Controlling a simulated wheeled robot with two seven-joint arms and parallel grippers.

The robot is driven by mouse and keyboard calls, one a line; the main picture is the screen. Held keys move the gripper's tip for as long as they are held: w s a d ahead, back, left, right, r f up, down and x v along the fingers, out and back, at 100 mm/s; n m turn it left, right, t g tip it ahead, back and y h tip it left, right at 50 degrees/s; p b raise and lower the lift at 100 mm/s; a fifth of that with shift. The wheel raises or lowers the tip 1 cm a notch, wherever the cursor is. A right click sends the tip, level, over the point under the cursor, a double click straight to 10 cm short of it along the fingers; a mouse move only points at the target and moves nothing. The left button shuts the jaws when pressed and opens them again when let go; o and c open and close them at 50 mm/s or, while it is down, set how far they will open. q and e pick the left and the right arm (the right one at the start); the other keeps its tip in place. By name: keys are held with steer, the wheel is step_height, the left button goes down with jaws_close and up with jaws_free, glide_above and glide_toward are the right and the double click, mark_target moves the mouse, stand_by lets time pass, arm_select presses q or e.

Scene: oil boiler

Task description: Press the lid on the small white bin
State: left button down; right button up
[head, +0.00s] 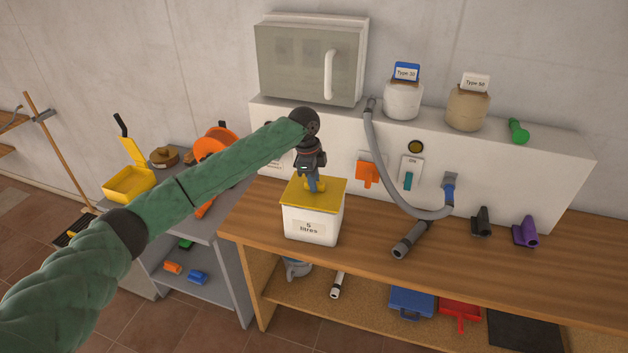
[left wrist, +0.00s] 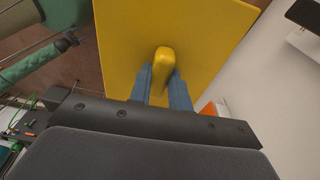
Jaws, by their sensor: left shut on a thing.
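The small white bin (head: 311,225) stands on the wooden bench, with a label that reads "5 litres". Its flat yellow lid (head: 333,190) lies over the top of the bin; I cannot tell whether it is fully seated. My left gripper (head: 315,186) points down from above and is shut on the lid's yellow knob. In the left wrist view the yellow knob (left wrist: 164,62) sits between the blue fingers (left wrist: 165,85), with the lid (left wrist: 205,30) behind it. My right gripper is not in view.
The wooden bench (head: 375,262) is clear just right of the bin. A grey side table (head: 220,250) stands at the left.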

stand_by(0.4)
arm_select(q)
steer(key=c, duration=0.7)
jaws_free()
steer(key=shift+c, duration=0.2)
steer(key=shift+r+p, duration=2.45)
steer(key=shift+r, duration=1.05)
jaws_close()
steer(key=shift+f+b, duration=0.7)
steer(key=shift+f, duration=1.9)
